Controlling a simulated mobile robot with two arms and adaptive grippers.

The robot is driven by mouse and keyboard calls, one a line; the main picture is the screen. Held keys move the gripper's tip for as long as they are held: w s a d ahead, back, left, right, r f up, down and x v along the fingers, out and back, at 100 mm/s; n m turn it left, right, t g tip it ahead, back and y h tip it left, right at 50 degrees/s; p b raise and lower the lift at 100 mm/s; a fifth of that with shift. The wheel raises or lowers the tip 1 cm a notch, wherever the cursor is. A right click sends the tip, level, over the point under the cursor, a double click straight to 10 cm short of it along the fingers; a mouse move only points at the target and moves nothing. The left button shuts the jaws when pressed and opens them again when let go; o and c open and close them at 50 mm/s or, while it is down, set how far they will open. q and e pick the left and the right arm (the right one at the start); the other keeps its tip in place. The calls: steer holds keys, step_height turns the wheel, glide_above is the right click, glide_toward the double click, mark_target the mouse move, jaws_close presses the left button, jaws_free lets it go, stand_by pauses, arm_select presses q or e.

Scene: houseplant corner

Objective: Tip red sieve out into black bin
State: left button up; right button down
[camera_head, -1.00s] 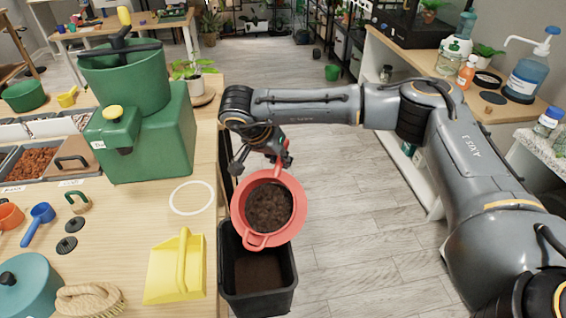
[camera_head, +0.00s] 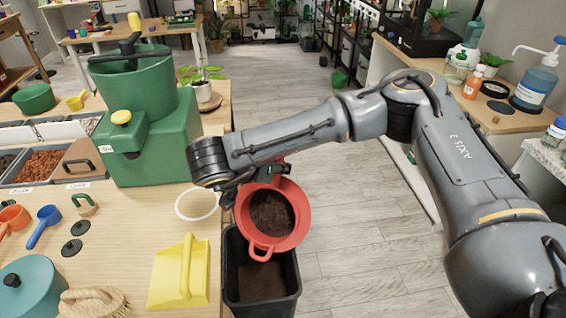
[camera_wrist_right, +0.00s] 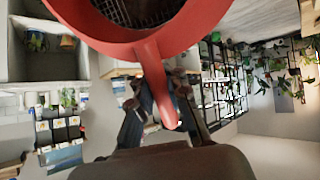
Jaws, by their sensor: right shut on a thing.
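The red sieve (camera_head: 300,215) holds dark brown soil (camera_head: 271,213) and hangs above the black bin (camera_head: 292,262). Its bowl looks tilted, with the loop on its rim low toward the bin. My right gripper (camera_head: 262,172) is shut on the sieve's handle, partly hidden behind the bowl and under the wrist. In the right wrist view the red handle (camera_wrist_right: 160,90) runs between the fingers, and a dark mesh shows in the bowl. The black bin stands beside the table edge with dark material at its bottom. My left gripper is not in view.
The wooden table (camera_head: 130,225) is left of the bin. On it are a yellow dustpan (camera_head: 168,275), a white ring (camera_head: 183,208), a green machine (camera_head: 160,145) and a brush (camera_head: 95,302). Open wooden floor (camera_head: 380,245) lies to the right of the bin.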

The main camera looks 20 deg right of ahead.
mark_target(274, 183)
steer(key=shift+s+a+r+t+h+p, duration=0.75)
steer(key=shift+s+a+r+p, duration=0.2)
steer(key=shift+p, duration=0.8)
steer(key=shift+s+a+h, duration=0.2)
steer(key=shift+a+h, duration=0.05)
steer(key=s+a+m+t+h, duration=0.1)
steer(key=s+a+t+h, duration=0.2)
steer(key=s+a+h, duration=0.1)
steer(key=shift+s+a+r+b, duration=0.25)
steer(key=shift+s+a+b, duration=0.2)
steer(key=shift+s+a, duration=0.3)
steer(key=shift+d, duration=0.1)
